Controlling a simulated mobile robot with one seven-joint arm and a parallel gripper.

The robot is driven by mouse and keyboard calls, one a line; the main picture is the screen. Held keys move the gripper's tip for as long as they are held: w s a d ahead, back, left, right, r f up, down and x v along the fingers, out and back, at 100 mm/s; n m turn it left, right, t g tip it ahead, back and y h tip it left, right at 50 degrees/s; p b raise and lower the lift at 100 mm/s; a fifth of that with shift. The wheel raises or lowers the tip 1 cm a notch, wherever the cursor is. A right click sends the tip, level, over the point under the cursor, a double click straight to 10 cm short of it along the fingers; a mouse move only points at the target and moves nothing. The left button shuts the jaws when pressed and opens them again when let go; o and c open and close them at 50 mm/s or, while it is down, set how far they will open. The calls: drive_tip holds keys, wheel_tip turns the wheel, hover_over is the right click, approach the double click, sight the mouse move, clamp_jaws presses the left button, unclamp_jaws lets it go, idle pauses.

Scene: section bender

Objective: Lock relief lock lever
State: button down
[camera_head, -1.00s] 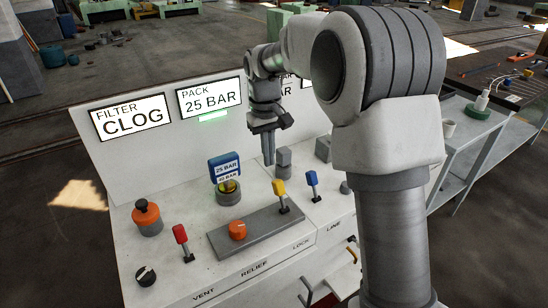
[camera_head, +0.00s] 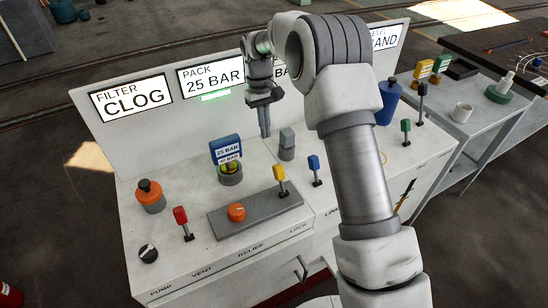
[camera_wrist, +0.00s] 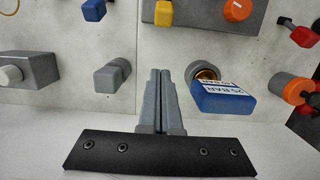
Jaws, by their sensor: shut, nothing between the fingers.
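The lock lever with a yellow handle (camera_head: 280,174) stands on the right end of a grey plate (camera_head: 258,212) above the LOCK label. An orange relief knob (camera_head: 236,212) sits on the same plate. In the wrist view the yellow handle (camera_wrist: 164,13) is at the top edge, ahead of the fingertips, and its base is cut off. My gripper (camera_head: 265,134) is shut and empty, behind and above the lever and apart from it. Its closed fingers (camera_wrist: 160,73) show in the wrist view between a grey block (camera_wrist: 112,75) and a blue 25 BAR tag (camera_wrist: 235,101).
A red lever (camera_head: 181,215) is left of the plate and a blue lever (camera_head: 314,163) is right of it. The blue gauge tag (camera_head: 226,148) and grey block (camera_head: 287,142) flank my gripper. The display panel (camera_head: 210,75) rises behind. My arm covers part of the console's right side.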

sight(281, 180)
drive_tip(key=f, duration=0.3)
drive_tip(key=s+f, duration=0.1)
drive_tip(key=f, duration=0.5)
drive_tip(key=shift+s+d+f+b, duration=0.25)
drive_tip(key=shift+d+f+b, duration=0.05)
drive_tip(key=shift+d+b, duration=0.05)
drive_tip(key=shift+s+d+r, duration=0.2)
drive_tip(key=shift+s+r, duration=0.05)
drive_tip(key=shift+s, duration=0.3)
drive_tip(key=shift+s+d+r, duration=0.25)
drive_tip(key=shift+s+r, duration=0.05)
drive_tip(key=shift+s, duration=0.2)
drive_tip(key=shift+s+d+r, duration=0.2)
drive_tip(key=shift+s+r, duration=0.05)
drive_tip(key=shift+s, duration=0.3)
